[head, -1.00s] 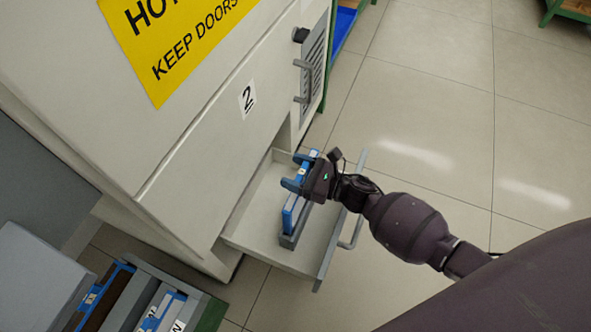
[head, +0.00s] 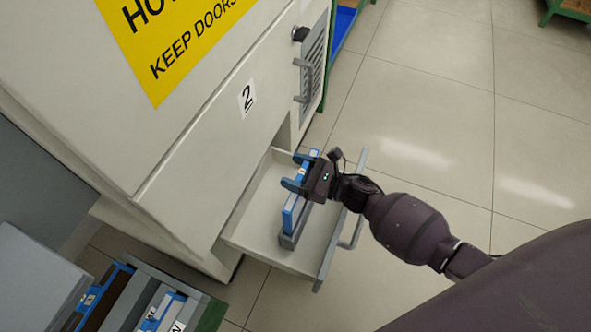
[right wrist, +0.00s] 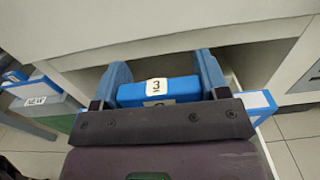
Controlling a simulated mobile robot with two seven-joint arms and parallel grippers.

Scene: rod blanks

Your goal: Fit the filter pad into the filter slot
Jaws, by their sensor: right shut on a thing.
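The filter pad (head: 289,217) is a slim blue-edged piece with a white label, standing in the open drawer. My right gripper (head: 294,172) is shut on it, with a blue-grey finger on each side. In the right wrist view the pad (right wrist: 185,90) shows a blue edge with a label "3" between the fingers. The filter slot (head: 289,242) is a narrow grey holder on the drawer floor. The pad's near end is at or in it; how deep it sits is hidden. My left gripper is not in view.
The drawer (head: 328,240) stands out from the cream cabinet (head: 200,160) marked "2", its handle (head: 352,232) facing right. At lower left, a rack (head: 206,312) holds several labelled pads. A vent panel with handles (head: 303,98) is behind. Floor on the right is free.

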